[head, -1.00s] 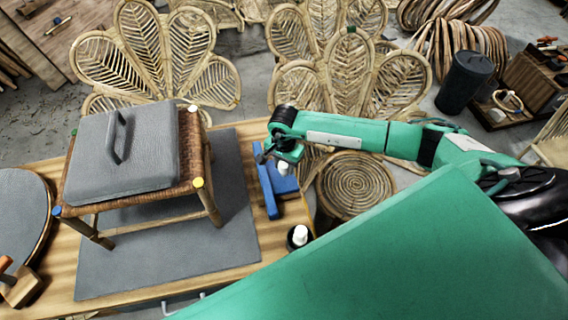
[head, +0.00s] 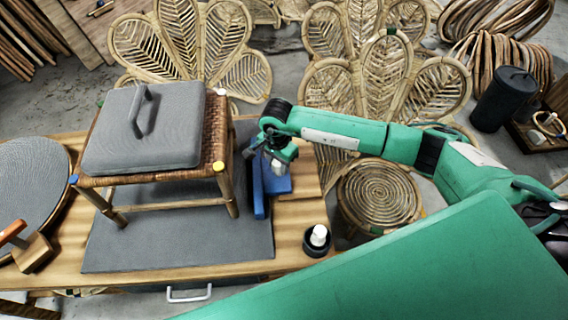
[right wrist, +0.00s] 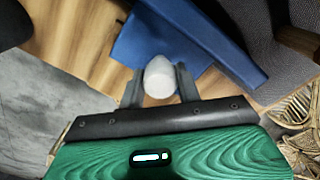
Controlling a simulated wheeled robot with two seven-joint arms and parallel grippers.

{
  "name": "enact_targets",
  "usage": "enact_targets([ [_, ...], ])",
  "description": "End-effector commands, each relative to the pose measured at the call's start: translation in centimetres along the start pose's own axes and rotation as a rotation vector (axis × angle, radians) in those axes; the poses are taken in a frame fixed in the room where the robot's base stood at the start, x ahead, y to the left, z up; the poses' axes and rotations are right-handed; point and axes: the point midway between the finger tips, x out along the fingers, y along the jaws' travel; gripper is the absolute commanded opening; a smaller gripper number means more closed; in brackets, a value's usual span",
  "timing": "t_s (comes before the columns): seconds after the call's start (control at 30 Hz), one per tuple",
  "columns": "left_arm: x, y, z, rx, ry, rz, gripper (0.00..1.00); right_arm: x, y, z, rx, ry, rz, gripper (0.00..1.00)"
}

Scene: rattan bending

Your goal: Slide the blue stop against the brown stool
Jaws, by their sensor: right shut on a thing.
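The brown stool (head: 213,125) with woven sides and wooden legs stands on a grey mat on the wooden table. A grey pad with a handle (head: 143,140) rests on its seat. The blue stop (head: 259,195) lies upright just right of the stool, with a narrow gap to the stool's near right leg. In the right wrist view the stop (right wrist: 180,35) has a white knob (right wrist: 159,77). My right gripper (head: 277,165) is shut on the knob; its fingers (right wrist: 158,88) sit on either side of it. My left gripper is out of view.
A dark cup with a white top (head: 318,239) stands at the table's right edge. The grey mat (head: 190,240) has bare room in front of the stool. A wooden tool (head: 30,250) and a round woven piece (head: 35,190) are at left.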

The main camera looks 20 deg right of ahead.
Motion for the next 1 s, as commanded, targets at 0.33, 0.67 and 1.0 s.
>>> enact_targets([
  [0.33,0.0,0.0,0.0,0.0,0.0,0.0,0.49,-0.1,0.0,-0.1,0.0,0.001,-0.001,0.56],
  [0.67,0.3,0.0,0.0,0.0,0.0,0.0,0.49,-1.1,0.0,-0.1,0.001,0.001,-0.001,0.56],
  [1.0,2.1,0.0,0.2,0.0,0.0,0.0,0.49,-8.3,-0.1,-0.1,-0.001,0.004,-0.005,0.56],
])
